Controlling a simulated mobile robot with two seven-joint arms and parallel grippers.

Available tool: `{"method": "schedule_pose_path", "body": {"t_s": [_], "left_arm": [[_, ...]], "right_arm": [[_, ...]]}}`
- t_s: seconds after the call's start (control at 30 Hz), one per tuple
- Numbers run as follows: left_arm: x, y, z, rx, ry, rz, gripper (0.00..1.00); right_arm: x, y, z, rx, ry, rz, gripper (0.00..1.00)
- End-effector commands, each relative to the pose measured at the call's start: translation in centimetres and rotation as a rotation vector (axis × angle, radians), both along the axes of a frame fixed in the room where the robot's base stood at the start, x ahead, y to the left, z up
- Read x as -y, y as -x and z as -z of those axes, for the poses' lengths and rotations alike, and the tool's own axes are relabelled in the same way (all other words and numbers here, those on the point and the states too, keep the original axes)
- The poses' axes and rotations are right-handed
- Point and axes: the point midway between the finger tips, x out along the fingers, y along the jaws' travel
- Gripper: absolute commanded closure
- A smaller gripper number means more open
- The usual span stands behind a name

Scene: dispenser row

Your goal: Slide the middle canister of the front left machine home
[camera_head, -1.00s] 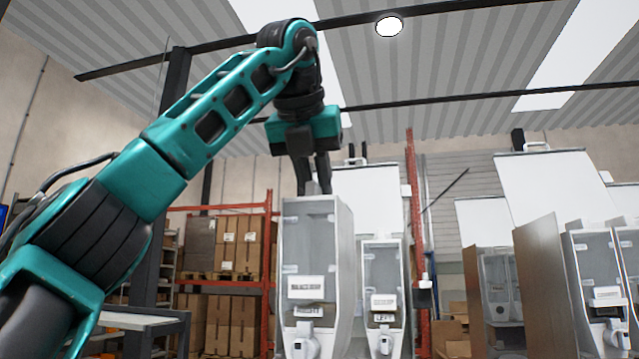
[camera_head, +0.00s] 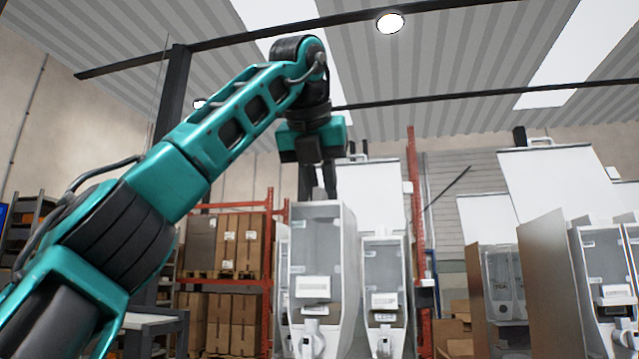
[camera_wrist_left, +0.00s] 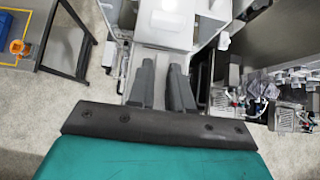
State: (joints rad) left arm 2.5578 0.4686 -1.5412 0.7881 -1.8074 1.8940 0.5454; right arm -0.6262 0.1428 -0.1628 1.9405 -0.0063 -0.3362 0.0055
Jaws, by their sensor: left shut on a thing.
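A tall clear-fronted white canister (camera_head: 316,245) with a label and a spout hangs at the front left machine, in the head view's middle. My left gripper (camera_head: 319,192) points down from above, shut on the small grab at its top. In the left wrist view, the two grey fingers (camera_wrist_left: 164,85) come down over the pale canister top (camera_wrist_left: 165,58). A second canister (camera_head: 384,275) stands to its right, and a sliver of another (camera_head: 283,285) shows at its left. The held canister looks nearer than both. Its base and seat are hidden. My right gripper is out of view.
A white raised lid panel (camera_head: 372,190) stands behind the canisters. More machines (camera_head: 600,270) with a metal side panel (camera_head: 545,270) stand at the right. Shelves with cardboard boxes (camera_head: 240,245) are at the back left.

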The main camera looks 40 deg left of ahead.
Motion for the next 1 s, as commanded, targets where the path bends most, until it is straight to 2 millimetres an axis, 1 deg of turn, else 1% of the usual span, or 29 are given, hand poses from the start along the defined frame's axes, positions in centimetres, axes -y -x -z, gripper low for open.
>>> {"method": "schedule_pose_path", "body": {"t_s": [0.6,0.73,1.0], "left_arm": [[-1.6,-3.8,0.0,0.004,-0.001,-0.001,1.00],[-1.8,-4.1,0.1,0.004,-0.003,0.001,1.00],[-1.8,-4.2,0.1,0.004,-0.003,0.001,1.00]], "right_arm": [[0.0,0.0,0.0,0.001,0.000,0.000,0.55],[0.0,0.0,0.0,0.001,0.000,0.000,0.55],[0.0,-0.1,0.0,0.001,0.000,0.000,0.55]]}}
